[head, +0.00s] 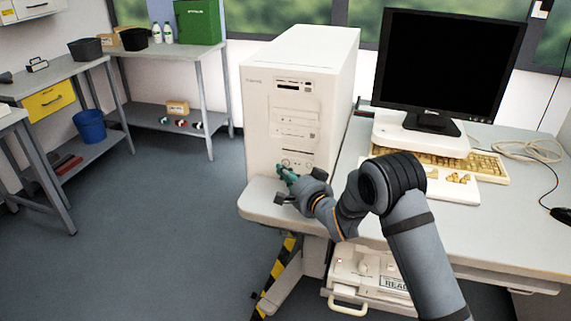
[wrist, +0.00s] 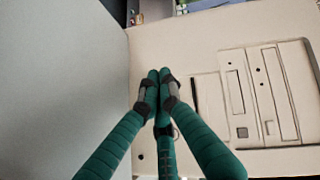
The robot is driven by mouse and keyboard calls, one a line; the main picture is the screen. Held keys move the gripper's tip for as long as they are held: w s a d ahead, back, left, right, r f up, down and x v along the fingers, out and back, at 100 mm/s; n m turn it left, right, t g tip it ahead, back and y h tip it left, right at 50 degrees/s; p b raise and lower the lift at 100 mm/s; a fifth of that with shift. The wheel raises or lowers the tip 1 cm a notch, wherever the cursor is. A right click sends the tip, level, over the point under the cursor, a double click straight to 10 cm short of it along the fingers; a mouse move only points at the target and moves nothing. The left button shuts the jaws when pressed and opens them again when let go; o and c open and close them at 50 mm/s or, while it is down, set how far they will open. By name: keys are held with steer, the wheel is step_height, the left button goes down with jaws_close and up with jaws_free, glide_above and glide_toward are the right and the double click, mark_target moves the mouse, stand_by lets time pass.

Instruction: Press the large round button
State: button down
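The white computer tower (head: 303,100) stands on the left end of the desk, with its front panel facing me. My gripper (head: 284,172) is low in front of that panel, in the head view. In the wrist view, the teal fingers of my gripper (wrist: 160,74) come together at the tips, with nothing between them. The tower's cream front panel (wrist: 215,60) fills most of the wrist view. A curved edge, perhaps of the round button (wrist: 177,131), shows beside the fingers; most of it is hidden behind them. I cannot tell whether the fingertips touch the panel.
A monitor (head: 446,62) and a yellowed keyboard (head: 470,160) stand on the desk (head: 500,235) to the right of the tower. A printer-like device (head: 366,272) sits under the desk. The floor (head: 160,240) to the left is clear.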

steer(key=shift+w, duration=0.15)
stand_by(0.5)
steer(key=shift+w+d+b, duration=0.15)
steer(key=shift+w+b, duration=0.15)
steer(key=shift+b, duration=0.2)
steer(key=shift+w, duration=0.3)
stand_by(0.4)
steer(key=shift+b, duration=0.3)
steer(key=shift+s+b, duration=0.7)
steer(key=shift+s, duration=0.05)
steer(key=shift+s+a+f+b, duration=0.15)
steer(key=shift+s+a+b, duration=0.15)
steer(key=shift+s+b, duration=0.3)
steer(key=s+b, duration=0.1)
steer(key=s+a+b, duration=0.1)
steer(key=s, duration=0.1)
steer(key=shift+s+b, duration=0.2)
steer(key=shift+b, duration=0.2)
steer(key=shift+s, duration=0.1)
